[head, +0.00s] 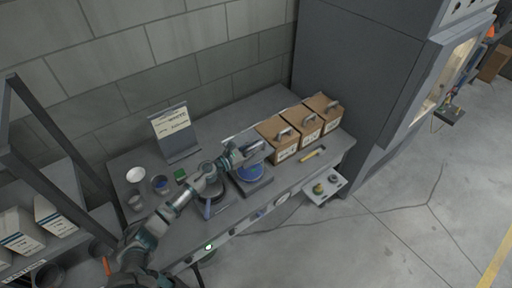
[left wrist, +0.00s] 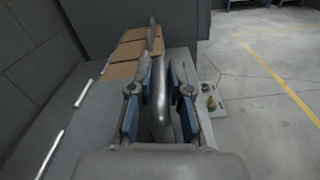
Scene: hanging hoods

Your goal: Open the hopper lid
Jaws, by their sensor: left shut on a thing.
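My left gripper (head: 250,152) is over the middle of the bench, just left of the boxes. The left wrist view shows the gripper (left wrist: 160,95) with its blue-padded fingers shut on a curved grey metal handle (left wrist: 160,115). What this handle belongs to is hidden by the gripper. In the head view a blue rounded thing (head: 252,176) sits on a dark base under the gripper. I cannot tell which is the hopper. My right gripper is not in view.
A sign on a stand (head: 175,133), a white bowl (head: 135,174) and small cups are at the bench's left. A yellow tool (head: 313,153) lies in front of the boxes. A tall grey cabinet (head: 350,80) stands to the right. Open floor lies in front.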

